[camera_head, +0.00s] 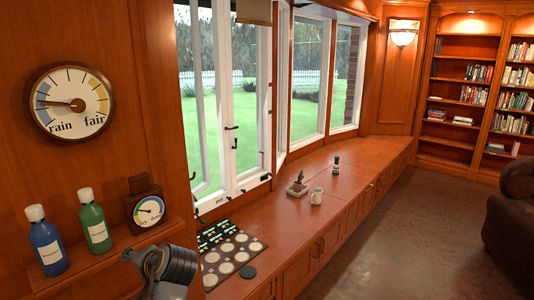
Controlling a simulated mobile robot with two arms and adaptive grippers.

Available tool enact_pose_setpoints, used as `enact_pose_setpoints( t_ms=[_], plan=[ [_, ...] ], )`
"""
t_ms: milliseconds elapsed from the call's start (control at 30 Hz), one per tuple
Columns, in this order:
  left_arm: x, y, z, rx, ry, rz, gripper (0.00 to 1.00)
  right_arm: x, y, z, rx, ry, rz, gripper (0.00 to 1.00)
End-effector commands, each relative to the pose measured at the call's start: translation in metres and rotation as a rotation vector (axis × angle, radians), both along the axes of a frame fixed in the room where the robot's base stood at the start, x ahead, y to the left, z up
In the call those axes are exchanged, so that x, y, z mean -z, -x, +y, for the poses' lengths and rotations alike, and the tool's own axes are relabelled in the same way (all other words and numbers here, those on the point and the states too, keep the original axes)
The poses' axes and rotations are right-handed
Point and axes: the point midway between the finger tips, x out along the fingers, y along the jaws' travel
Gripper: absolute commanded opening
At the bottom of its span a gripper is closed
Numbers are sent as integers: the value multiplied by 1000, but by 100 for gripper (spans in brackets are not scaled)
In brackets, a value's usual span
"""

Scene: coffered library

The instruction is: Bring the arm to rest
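A grey and black part of one of my arms shows at the bottom edge, left of centre, in the head view. It is in front of the wooden ledge (118,246) and beside the window counter (262,236). I cannot tell which arm it belongs to. No gripper fingers show for either arm, and nothing is seen held.
A blue bottle (46,246), a green bottle (94,226) and a small gauge (149,211) stand on the ledge. An armchair (514,220) stands right; floor between is clear.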

Motion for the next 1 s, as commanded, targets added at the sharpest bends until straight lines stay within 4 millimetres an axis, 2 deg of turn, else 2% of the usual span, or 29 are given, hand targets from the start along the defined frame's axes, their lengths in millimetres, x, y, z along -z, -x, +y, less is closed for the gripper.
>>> enact_pose_setpoints(
  t_ms=[33, 100, 200, 300, 400, 500, 600, 800, 1000],
  plan=[
    [31, 20, -3, 10, 54, 14, 54, 0, 0, 0, 0, 0, 0, 40],
    [67, 46, -8, 20, 136, 25, 54, 0, 0, 0, 0, 0, 0, 40],
    [111, 88, -20, 31, 256, 44, 54, 0, 0, 0, 0, 0, 0, 40],
    [146, 134, -33, 36, 377, 70, 54, 0, 0, 0, 0, 0, 0, 40],
    [172, 183, -49, 35, 496, 101, 54, 0, 0, 0, 0, 0, 0, 40],
    [186, 225, -64, 30, 598, 129, 54, 0, 0, 0, 0, 0, 0, 40],
    [193, 258, -76, 22, 679, 155, 54, 0, 0, 0, 0, 0, 0, 40],
    [197, 310, -96, 4, 801, 203, 54, 0, 0, 0, -1, 0, 0, 40],
    [193, 353, -114, -16, 903, 249, 54, 0, 0, 0, -1, 0, 0, 40]
  ],
)
